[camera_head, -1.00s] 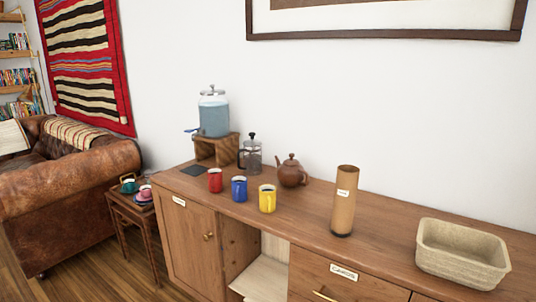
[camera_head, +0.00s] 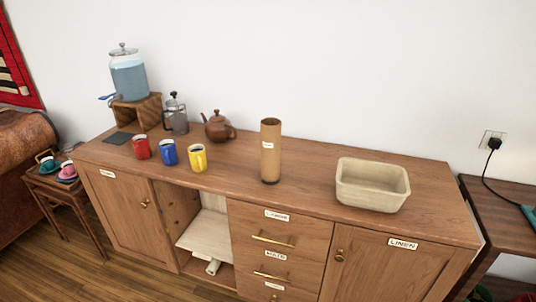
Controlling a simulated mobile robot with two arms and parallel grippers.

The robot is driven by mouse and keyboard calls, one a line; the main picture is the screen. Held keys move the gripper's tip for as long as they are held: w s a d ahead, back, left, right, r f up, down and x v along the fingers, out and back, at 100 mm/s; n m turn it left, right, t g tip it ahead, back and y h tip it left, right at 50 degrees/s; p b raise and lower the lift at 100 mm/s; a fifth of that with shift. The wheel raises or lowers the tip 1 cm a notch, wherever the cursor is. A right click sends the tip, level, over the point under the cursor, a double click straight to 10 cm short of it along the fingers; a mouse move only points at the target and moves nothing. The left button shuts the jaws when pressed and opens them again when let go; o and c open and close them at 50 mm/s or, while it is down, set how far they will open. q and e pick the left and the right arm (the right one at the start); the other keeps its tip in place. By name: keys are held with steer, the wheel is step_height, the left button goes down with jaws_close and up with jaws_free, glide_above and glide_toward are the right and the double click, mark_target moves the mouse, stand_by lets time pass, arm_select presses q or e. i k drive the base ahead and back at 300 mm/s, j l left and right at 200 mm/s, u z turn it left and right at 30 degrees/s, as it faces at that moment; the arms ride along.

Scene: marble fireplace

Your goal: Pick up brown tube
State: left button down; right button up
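The brown tube (camera_head: 270,152) stands upright on the wooden sideboard (camera_head: 310,192), near the middle of its top. It is a tall open cylinder with a small white label on its front and a dark band at its base. Nothing touches it. Neither of my grippers shows in the head view.
A beige rectangular basket (camera_head: 373,186) stands right of the tube. A yellow mug (camera_head: 198,158), a blue mug (camera_head: 169,153), a red mug (camera_head: 141,147), a brown teapot (camera_head: 218,127) and a French press (camera_head: 176,116) stand to its left. The drawers (camera_head: 280,232) below are shut.

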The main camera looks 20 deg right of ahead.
mark_target(270, 127)
steer(key=i+j+z, duration=0.45)
steer(key=i+j, duration=0.5)
steer(key=j, duration=0.15)
